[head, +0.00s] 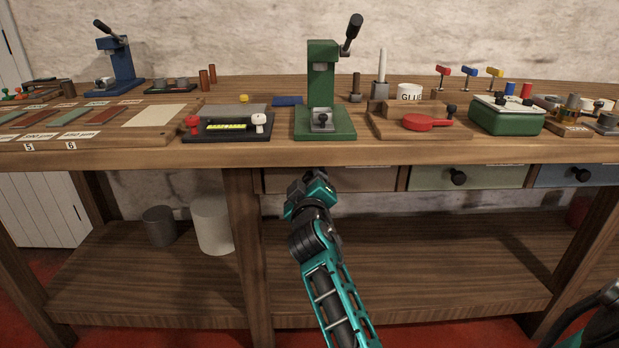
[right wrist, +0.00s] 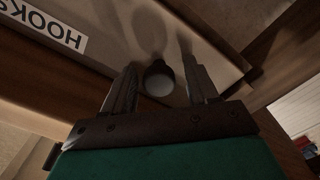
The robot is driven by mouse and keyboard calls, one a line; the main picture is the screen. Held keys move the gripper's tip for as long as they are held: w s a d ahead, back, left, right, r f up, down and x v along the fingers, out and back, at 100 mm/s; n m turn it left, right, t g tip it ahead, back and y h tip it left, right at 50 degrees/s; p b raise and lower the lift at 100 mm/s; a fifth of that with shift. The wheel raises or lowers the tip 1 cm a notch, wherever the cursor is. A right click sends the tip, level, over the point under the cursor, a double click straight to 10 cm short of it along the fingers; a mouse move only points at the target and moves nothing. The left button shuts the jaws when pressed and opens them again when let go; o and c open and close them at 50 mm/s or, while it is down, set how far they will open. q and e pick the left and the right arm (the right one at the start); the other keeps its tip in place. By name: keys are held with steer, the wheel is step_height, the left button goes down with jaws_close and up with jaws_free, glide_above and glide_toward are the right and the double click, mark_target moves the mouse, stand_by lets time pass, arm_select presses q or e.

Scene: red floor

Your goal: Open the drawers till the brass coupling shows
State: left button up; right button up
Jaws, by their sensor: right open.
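Three drawers sit under the bench top: a brown one (head: 370,180), a green one (head: 485,177) and a blue one (head: 597,175). All three look shut, and their insides are hidden. My right gripper (head: 312,178) is at the brown drawer's front. In the right wrist view, its open fingers (right wrist: 160,88) stand either side of a dark round knob (right wrist: 159,72), with gaps still visible. A label reading HOOKS (right wrist: 43,27) is on that drawer front. I see no brass coupling in a drawer. My left gripper is not in view.
The lower shelf (head: 420,270) is mostly clear, with two cylinders at left.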

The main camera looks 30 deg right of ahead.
jaws_close()
stand_by(0.6)
